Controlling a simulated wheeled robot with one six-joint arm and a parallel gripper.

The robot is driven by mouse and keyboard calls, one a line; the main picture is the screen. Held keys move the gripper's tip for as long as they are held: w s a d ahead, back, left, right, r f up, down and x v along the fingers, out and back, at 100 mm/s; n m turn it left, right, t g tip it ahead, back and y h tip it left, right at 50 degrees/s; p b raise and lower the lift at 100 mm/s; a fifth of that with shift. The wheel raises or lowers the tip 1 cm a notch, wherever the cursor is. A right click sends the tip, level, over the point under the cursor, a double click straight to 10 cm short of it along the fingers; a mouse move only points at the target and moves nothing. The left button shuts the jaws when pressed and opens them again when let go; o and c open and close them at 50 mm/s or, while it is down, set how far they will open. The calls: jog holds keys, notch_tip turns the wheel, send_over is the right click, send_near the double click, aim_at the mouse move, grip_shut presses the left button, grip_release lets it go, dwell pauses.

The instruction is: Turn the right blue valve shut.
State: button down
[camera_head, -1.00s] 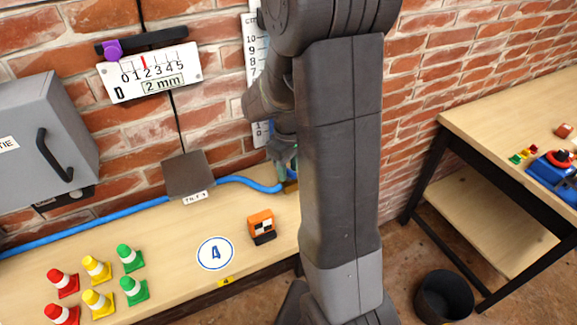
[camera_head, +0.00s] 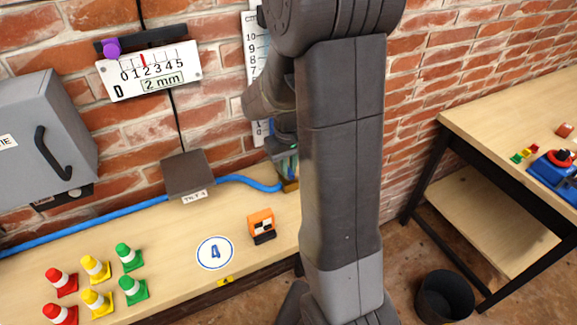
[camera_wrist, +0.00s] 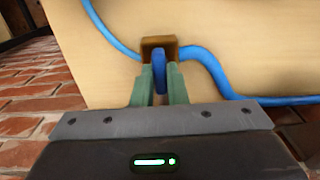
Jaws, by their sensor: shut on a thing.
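In the wrist view a blue valve handle (camera_wrist: 160,77) stands on a brown block (camera_wrist: 158,44) with blue hose on both sides. My gripper (camera_wrist: 160,84) has its two green fingers on either side of the handle and is shut on it. In the head view my gripper (camera_head: 285,165) is low beside the wall, over the brown block (camera_head: 291,186) at the back of the bench. My arm covers much of this spot, so the handle's angle is hard to tell there.
Blue hose (camera_head: 245,180) runs along the bench (camera_head: 185,245) past a grey box (camera_head: 187,174). An orange block (camera_head: 261,225) and several cones (camera_head: 97,268) stand in front. A gauge (camera_head: 150,73) reads 2 mm. A second table (camera_head: 500,112) is at right.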

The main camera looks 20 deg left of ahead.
jog(key=shift+m, duration=0.3)
jog(key=c, duration=1.4)
grip_release()
jog(key=shift+c, duration=0.2)
notch_tip(320, 180, up, 8)
jog(key=shift+f, duration=0.25)
